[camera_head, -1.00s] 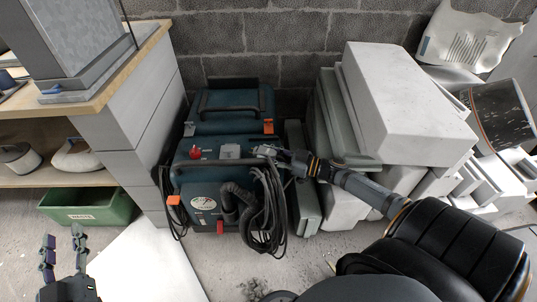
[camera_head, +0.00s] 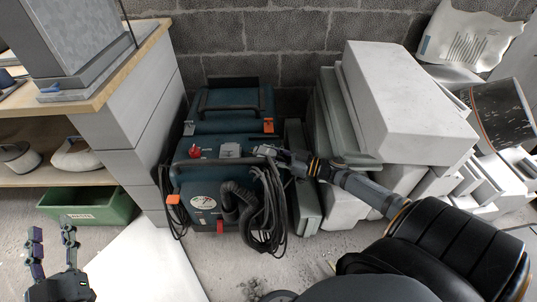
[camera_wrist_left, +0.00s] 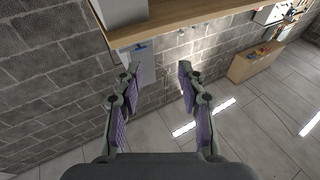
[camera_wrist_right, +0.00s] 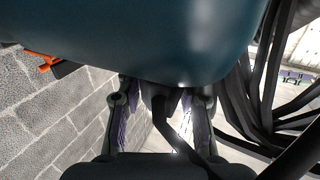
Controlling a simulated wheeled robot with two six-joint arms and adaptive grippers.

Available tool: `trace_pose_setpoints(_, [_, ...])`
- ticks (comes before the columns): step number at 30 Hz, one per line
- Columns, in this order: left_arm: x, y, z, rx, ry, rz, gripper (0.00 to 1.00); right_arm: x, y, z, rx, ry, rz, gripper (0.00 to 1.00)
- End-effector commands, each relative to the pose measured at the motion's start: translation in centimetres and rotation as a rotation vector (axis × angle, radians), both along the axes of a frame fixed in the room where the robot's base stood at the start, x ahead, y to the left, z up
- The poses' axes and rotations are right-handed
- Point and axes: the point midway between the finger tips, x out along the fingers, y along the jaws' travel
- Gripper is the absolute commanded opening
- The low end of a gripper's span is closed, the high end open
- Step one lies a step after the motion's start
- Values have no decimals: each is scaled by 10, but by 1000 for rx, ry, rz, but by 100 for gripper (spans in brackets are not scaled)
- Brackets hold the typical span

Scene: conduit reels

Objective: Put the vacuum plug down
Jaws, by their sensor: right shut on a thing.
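The teal and black vacuum (camera_head: 225,165) stands on the floor against the block wall. A bundle of black cable (camera_head: 267,215) hangs down its right front side. My right gripper (camera_head: 275,153) is at the vacuum's upper right edge, by the cable. In the right wrist view its fingers are shut on a dark piece, the vacuum plug (camera_wrist_right: 158,98), right below the teal body (camera_wrist_right: 130,35). Much of the plug is hidden by fingers and shadow. My left gripper (camera_head: 52,232) is open and empty at the lower left; its spread fingers show in the left wrist view (camera_wrist_left: 158,82).
A wooden-topped shelf unit (camera_head: 140,50) stands left of the vacuum, with a green bin (camera_head: 90,205) under it. Pale blocks and slabs (camera_head: 400,105) are stacked on the right. A white sheet (camera_head: 150,265) lies on the floor in front; some floor before the vacuum is clear.

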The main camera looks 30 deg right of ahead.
Motion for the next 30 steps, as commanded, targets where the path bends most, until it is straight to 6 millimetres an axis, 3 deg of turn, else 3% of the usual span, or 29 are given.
trace_pose_setpoints(15, [-1,0,19,2,-74,0,40,0,0,-2,1,-1,0,0])
trace_pose_setpoints(16, [-1,0,20,3,-78,0,40,0,0,-2,0,0,0,38])
trace_pose_setpoints(17, [0,0,21,3,-79,0,40,0,0,-2,0,0,0,42])
trace_pose_setpoints(29, [0,0,19,2,-64,0,40,0,0,-1,0,0,0,45])
trace_pose_setpoints(30, [-1,0,9,3,-30,-2,40,0,0,0,0,0,0,45])
